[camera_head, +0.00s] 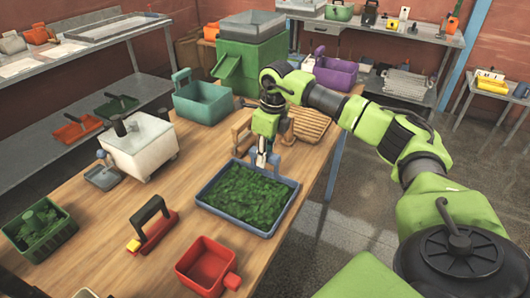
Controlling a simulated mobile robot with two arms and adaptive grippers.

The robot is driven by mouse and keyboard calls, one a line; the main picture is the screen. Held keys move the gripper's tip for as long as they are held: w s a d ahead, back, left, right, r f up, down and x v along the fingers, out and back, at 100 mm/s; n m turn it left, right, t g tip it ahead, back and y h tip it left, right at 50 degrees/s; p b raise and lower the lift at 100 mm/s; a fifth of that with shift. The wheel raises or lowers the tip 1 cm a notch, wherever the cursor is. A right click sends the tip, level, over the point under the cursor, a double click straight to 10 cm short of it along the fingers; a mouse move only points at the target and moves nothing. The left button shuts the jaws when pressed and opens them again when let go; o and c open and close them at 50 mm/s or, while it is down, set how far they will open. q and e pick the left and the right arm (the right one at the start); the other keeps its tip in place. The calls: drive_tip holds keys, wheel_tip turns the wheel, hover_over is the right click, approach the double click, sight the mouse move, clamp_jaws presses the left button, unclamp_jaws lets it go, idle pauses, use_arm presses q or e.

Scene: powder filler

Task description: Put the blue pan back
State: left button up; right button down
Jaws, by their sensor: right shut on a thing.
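The blue pan (235,222) is a shallow rectangular tray full of green leafy matter (247,194). It is on the wooden table, right of the middle. My right gripper (263,160) points down at the pan's far edge. It is shut on a blue upright part there, which looks like the pan's handle. The fingers hide some of this part, and I cannot tell whether the pan is slightly raised or resting on the table. My left gripper is not in view.
A red square pan (206,266) and a red block with a dark handle (153,227) stand in front. A white box (140,150), a green basket (40,229) and a teal bin (202,101) stand on the left and behind. A green machine (250,60) stands at the back.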

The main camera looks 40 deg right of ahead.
drive_tip(key=shift+f, duration=0.2)
drive_tip(key=c, duration=1.9)
unclamp_jaws()
drive_tip(key=shift+r, duration=0.4)
drive_tip(key=r+b, duration=0.1)
drive_tip(key=r, duration=0.2)
drive_tip(key=s+r, duration=0.1)
drive_tip(key=r, duration=0.3)
drive_tip(key=r+b, duration=0.1)
drive_tip(key=r, duration=0.3)
drive_tip(key=shift+s+d+r+b, duration=0.15)
drive_tip(key=shift+d+r+b, duration=0.1)
drive_tip(key=shift+d+b, duration=0.1)
